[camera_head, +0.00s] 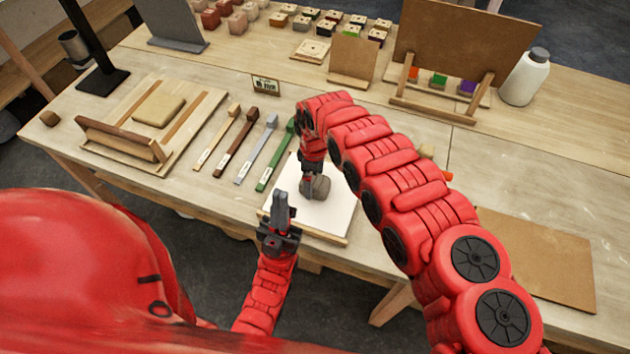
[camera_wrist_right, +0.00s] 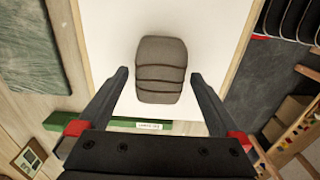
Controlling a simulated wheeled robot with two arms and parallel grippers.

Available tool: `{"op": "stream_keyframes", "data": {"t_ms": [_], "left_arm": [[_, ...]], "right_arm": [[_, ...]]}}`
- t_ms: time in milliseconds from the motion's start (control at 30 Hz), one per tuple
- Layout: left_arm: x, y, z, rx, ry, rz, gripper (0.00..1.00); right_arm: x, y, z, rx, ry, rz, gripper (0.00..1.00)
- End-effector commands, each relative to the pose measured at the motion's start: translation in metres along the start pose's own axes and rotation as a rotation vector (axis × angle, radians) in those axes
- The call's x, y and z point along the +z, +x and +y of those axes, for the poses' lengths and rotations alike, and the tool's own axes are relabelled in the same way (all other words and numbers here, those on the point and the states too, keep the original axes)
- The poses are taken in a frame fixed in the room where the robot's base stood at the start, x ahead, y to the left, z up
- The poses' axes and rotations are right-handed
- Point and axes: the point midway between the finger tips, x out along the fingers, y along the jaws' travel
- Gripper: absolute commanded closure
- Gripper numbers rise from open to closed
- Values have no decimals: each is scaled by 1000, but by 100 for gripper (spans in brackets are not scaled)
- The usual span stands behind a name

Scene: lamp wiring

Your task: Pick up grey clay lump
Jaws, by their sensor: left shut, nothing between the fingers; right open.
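The grey clay lump (camera_head: 318,187) sits on a white board (camera_head: 335,213) near the table's front edge. In the right wrist view the lump (camera_wrist_right: 161,70) is a rounded grey block with dark lines across it. My right gripper (camera_head: 309,184) is just at the lump from above. In its wrist view the open fingers (camera_wrist_right: 161,82) stand apart on either side of the lump's near end, with visible gaps. My left gripper (camera_head: 281,200) is shut and empty in front of the board, left of the lump.
Several coloured-handled tools, one green (camera_head: 276,160), lie left of the board. A wooden slab board with a roller (camera_head: 122,139) lies further left. A brown panel (camera_head: 535,255) lies at the right. A white bottle (camera_head: 525,78) stands at the back right.

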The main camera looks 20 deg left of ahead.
Motion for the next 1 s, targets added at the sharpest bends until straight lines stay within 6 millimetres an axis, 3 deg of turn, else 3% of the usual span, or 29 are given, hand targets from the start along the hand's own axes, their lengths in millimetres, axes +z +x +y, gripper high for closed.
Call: {"op": "stream_keyframes", "data": {"t_ms": [133, 433, 1000], "left_arm": [[-1, 4, 0, 0, 0, 0, 100], [-1, 4, 0, 0, 0, 0, 100], [-1, 4, 0, 0, 0, 0, 100]], "right_arm": [[1, 10, 0, -1, 2, -1, 0], [2, 12, 0, 1, 1, -3, 0], [2, 12, 0, 0, 2, -3, 100]]}}
